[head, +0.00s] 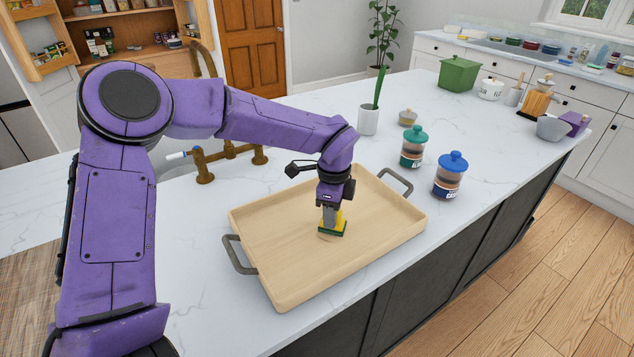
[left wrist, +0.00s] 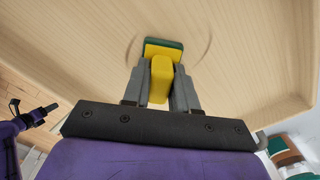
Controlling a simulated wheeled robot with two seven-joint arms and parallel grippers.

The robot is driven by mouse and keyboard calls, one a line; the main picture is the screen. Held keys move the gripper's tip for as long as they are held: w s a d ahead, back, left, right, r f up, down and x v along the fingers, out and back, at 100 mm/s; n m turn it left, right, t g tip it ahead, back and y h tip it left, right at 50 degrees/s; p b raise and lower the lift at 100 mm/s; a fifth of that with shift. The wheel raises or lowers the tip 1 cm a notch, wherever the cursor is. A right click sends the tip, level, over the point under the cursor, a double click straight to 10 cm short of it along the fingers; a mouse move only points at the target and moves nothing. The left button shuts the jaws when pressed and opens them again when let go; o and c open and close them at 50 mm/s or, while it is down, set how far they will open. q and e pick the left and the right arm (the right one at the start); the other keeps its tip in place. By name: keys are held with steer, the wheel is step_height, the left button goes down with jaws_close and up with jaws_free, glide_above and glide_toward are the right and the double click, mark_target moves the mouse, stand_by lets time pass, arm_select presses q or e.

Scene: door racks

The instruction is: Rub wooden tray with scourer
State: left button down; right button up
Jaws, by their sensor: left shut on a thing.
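The wooden tray (head: 280,265) is a light, rectangular tray with raised sides and two grey handles, lying on the white marble counter. The scourer (head: 333,230) is yellow with a dark green pad. My left gripper (head: 331,218) points down over the middle of the tray and is shut on the scourer's yellow part. The green pad faces down at the tray floor and seems to touch it. In the left wrist view the scourer (left wrist: 162,70) sits between the two grey fingers, and a faint curved mark shows on the tray floor around it.
A jar with a teal lid (head: 413,148) and a jar with a blue lid (head: 451,176) stand right of the tray. A brown tap (head: 230,152) is behind it. The counter's front edge is close to the tray.

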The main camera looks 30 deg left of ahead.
arm_select(q)
steer(key=shift+s+d+f+b, duration=0.1)
steer(key=shift+d+f+b, duration=0.15)
steer(key=shift+d, duration=0.2)
steer(key=shift+a+r, duration=0.1)
steer(key=shift+r, duration=0.3)
steer(key=a, duration=0.2)
steer(key=w+a, duration=0.1)
steer(key=shift+w+a+f+p, duration=0.2)
steer(key=shift+a+p, duration=0.1)
steer(key=shift+a, duration=0.1)
steer(key=shift+a+r, duration=0.2)
steer(key=shift+r, duration=0.15)
steer(key=r, duration=0.1)
steer(key=r+p, duration=0.2)
steer(key=r, duration=0.1)
steer(key=shift+d, duration=0.3)
step_height(320, 180, up, 4)
steer(key=shift+f+p, duration=0.2)
steer(key=shift+p, duration=1)
arm_select(e)
steer(key=r, duration=0.1)
steer(key=w+r, duration=0.1)
steer(key=r, duration=0.2)
steer(key=shift+w+a, duration=0.2)
steer(key=shift+w, duration=0.15)
arm_select(q)
steer(key=shift+a, duration=0.15)
